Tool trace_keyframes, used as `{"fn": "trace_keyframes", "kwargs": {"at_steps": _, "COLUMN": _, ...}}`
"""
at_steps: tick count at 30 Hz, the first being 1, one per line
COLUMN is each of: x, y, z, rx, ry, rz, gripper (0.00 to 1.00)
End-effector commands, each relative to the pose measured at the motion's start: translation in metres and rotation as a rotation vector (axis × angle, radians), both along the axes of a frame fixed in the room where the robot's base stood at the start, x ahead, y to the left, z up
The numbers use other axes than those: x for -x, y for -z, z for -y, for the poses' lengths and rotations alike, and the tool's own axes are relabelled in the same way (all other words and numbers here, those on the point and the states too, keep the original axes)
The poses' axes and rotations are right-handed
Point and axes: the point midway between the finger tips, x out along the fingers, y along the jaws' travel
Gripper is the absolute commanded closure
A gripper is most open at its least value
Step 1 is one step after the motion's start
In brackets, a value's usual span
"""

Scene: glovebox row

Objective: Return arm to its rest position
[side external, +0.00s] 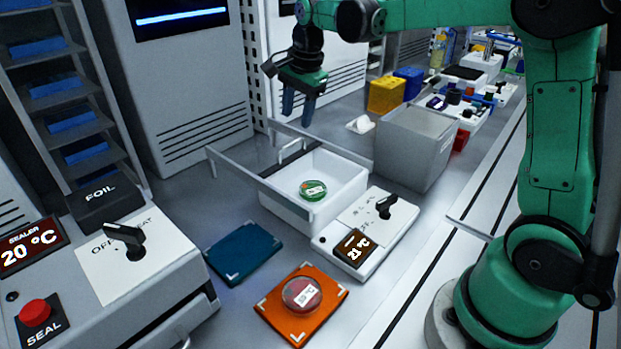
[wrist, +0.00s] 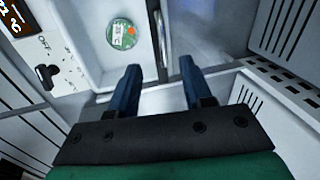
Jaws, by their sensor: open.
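My gripper (side external: 298,105) hangs above the far side of the bench, behind the white open drawer, with its dark blue fingers pointing down. In the wrist view my gripper (wrist: 160,82) is open, with nothing between its fingers. A green dish (side external: 313,190) with a white label lies inside the white drawer (side external: 340,205); the dish (wrist: 121,34) also shows in the wrist view, beyond the fingers. A red dish (side external: 302,294) with a white label sits on the orange pad (side external: 275,312). The gripper is apart from both dishes.
A blue pad (side external: 242,252) lies bare left of the drawer. The sealer (side external: 150,265) is at left; a tall cabinet (side external: 175,85) stands behind.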

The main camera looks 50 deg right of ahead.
Motion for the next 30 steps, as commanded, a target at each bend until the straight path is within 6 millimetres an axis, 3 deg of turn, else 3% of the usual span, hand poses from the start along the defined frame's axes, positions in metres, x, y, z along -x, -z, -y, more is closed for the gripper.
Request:
{"fn": "trace_keyframes", "kwargs": {"at_steps": 8, "x": 0.056, "y": -0.015, "z": -0.036, "rx": 0.178, "ry": -0.544, "rz": 0.144, "gripper": 0.56}}
{"fn": "trace_keyframes", "kwargs": {"at_steps": 12, "x": 0.091, "y": -0.009, "z": -0.053, "rx": 0.321, "ry": -0.875, "rz": 0.224, "gripper": 0.56}}
{"fn": "trace_keyframes", "kwargs": {"at_steps": 18, "x": 0.126, "y": 0.011, "z": -0.067, "rx": 0.514, "ry": -1.234, "rz": 0.3, "gripper": 0.56}}
{"fn": "trace_keyframes", "kwargs": {"at_steps": 24, "x": 0.138, "y": 0.022, "z": -0.072, "rx": 0.607, "ry": -1.383, "rz": 0.325, "gripper": 0.56}}
{"fn": "trace_keyframes", "kwargs": {"at_steps": 30, "x": 0.139, "y": 0.023, "z": -0.072, "rx": 0.614, "ry": -1.395, "rz": 0.327, "gripper": 0.56}}
